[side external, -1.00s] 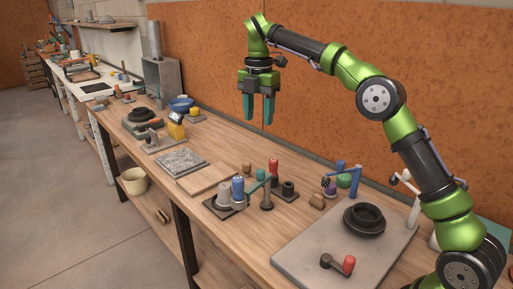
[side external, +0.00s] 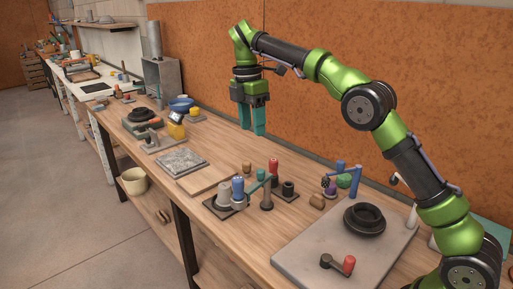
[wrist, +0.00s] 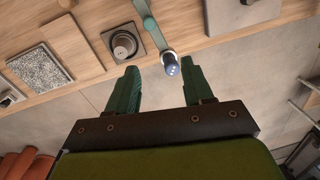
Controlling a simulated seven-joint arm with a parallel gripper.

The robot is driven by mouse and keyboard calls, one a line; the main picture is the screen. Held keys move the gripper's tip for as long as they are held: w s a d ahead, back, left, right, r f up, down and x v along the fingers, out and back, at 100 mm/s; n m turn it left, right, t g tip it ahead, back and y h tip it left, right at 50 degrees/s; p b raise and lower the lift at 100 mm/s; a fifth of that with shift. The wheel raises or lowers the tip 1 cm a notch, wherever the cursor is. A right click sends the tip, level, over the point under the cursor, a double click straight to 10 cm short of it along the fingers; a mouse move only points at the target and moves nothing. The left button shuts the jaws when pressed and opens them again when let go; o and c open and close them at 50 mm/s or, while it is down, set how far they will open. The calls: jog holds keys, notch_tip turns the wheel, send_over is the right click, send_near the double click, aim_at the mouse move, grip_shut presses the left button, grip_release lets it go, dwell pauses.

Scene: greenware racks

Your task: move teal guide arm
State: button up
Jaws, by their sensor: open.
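The teal guide arm (side external: 256,187) reaches from a dark post (side external: 267,202) toward a blue-topped cylinder (side external: 238,187) on the wooden bench.
A red-topped cylinder (side external: 273,168) and a dark cup on a square base (side external: 288,189) stand close to the guide arm. A grey slab (side external: 310,247) holds a black wheel (side external: 365,218) and a red-handled crank (side external: 340,264). A bare wooden board (side external: 203,179) lies to the left.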

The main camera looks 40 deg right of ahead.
aim_at(262, 171)
jog(key=d+f+n, duration=0.1)
jog(key=f+n, duration=0.3)
jog(key=n, duration=0.1)
jog(key=d+f+n, duration=0.1)
jog(key=f+n, duration=0.4)
jog(key=n, duration=0.1)
jog(key=f+n+t, duration=0.1)
jog(key=f+n, duration=0.4)
jog(key=shift+s+d+f+n, duration=0.2)
jog(key=shift+s+d+n, duration=0.1)
jog(key=shift+d+n, duration=0.1)
dwell(1.1)
